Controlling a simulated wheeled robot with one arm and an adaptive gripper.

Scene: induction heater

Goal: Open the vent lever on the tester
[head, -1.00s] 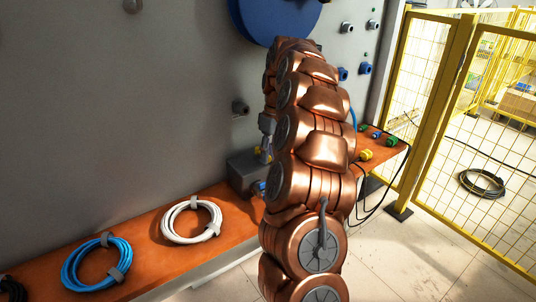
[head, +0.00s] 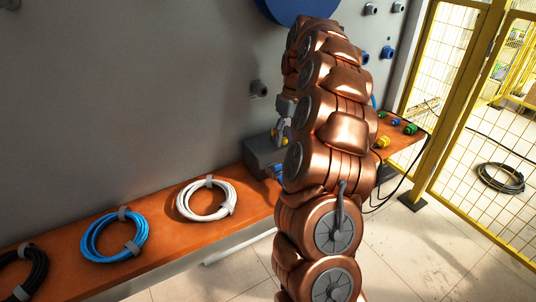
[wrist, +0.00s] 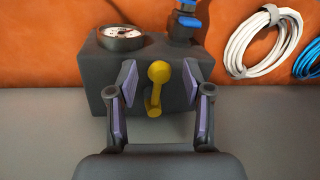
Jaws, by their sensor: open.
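The tester is a dark grey box (wrist: 100,72) with a round gauge (wrist: 120,33) and a blue-handled valve (wrist: 188,20) on top; the box also shows in the head view (head: 258,157), partly hidden behind my arm. A yellow lever (wrist: 157,85) is on the box face toward my gripper. My gripper (wrist: 163,85) is open, with one finger on each side of the yellow lever. Small gaps show between the lever and both fingers. In the head view, part of my gripper (head: 281,130) shows beside the box, mostly hidden by my arm.
A white hose coil (head: 206,201), a blue coil (head: 114,235) and a black coil (head: 24,272) lie on the orange shelf (head: 160,205). A grey wall stands behind it. Yellow mesh fencing (head: 445,110) is at the right, with clear floor before it.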

